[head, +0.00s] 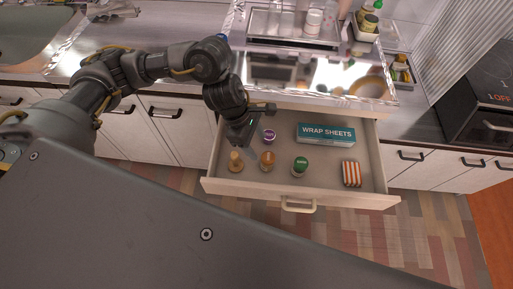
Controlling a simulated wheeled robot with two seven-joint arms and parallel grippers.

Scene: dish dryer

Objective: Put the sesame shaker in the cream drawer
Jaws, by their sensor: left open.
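The cream drawer (218,187) is pulled open below the counter. A small tan shaker (236,162) stands inside at its left side; it looks like the sesame shaker, but I cannot read a label. My left gripper (241,146) is open over the left part of the drawer, just above and behind the tan shaker. I cannot tell whether the fingers touch it. My right gripper is not in view.
The drawer also holds a purple-lidded jar (269,136), an orange-lidded jar (267,159), a green-lidded jar (300,165), a wrap sheets box (325,134) and an orange-striped packet (351,173). A tray (262,28) with a white jar (313,22) stands on the counter.

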